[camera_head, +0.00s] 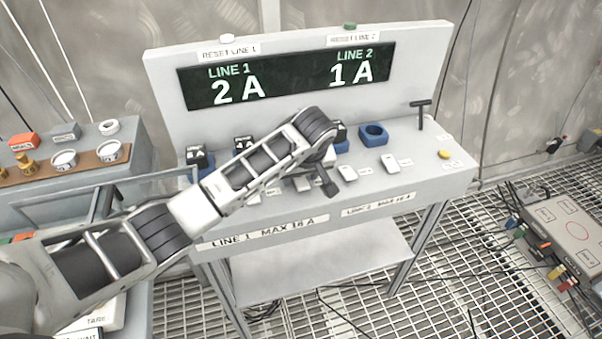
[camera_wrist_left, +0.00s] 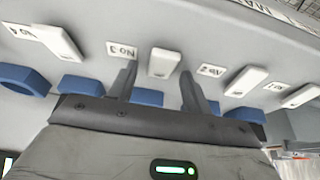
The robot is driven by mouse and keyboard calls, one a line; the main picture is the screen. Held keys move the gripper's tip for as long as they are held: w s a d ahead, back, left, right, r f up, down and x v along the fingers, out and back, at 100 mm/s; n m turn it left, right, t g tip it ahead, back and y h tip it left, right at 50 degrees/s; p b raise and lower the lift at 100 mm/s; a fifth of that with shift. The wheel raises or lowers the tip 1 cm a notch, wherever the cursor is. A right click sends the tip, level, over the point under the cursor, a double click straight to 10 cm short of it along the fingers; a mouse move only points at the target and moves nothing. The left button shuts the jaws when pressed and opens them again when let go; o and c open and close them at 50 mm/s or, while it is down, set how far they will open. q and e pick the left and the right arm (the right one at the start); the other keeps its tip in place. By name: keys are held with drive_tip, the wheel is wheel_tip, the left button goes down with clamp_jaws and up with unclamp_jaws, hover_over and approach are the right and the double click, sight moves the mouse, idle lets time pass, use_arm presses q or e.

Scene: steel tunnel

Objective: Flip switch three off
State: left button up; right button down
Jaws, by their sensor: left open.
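The white switch beside the label "No 3" (camera_wrist_left: 163,62) shows in the left wrist view, between and just beyond my left gripper's fingertips. In the head view the white switch near the gripper (camera_head: 304,184) is partly covered by it. My left gripper (camera_wrist_left: 160,80) is open and empty, its fingers straddling that switch; I cannot tell whether they touch the panel. In the head view the gripper (camera_head: 328,187) is over the middle of the console (camera_head: 440,178). The switch's on or off setting cannot be read. The display (camera_head: 290,76) reads LINE 1 2 A and LINE 2 1 A.
Neighbouring switches stand close on both sides (camera_wrist_left: 60,42), (camera_wrist_left: 245,80). Blue sockets (camera_head: 373,133) line the back, some with plugs. A dark T-shaped handle (camera_head: 421,112) and a yellow button (camera_head: 444,154) are at right. Another bench (camera_head: 120,170) is at left.

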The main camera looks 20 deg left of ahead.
use_arm(q)
drive_tip(key=c, duration=1)
drive_tip(key=shift+s+d+f+t+y, duration=0.1)
drive_tip(key=shift+s+d+t+y, duration=0.15)
drive_tip(key=shift+t, duration=0.2)
drive_tip(key=shift+s+f+t+y, duration=0.1)
drive_tip(key=shift+t+y, duration=0.25)
drive_tip(key=shift+t, duration=0.1)
drive_tip(key=shift+o, duration=0.2)
drive_tip(key=shift+s+t+y, duration=0.1)
drive_tip(key=shift+t+y, duration=0.5)
drive_tip(key=shift+t, duration=0.3)
drive_tip(key=shift+c, duration=0.2)
drive_tip(key=o, duration=1)
drive_tip(key=shift+d+r, duration=0.1)
drive_tip(key=v, duration=1.6)
drive_tip(key=shift+b, duration=0.45)
drive_tip(key=shift+s, duration=0.1)
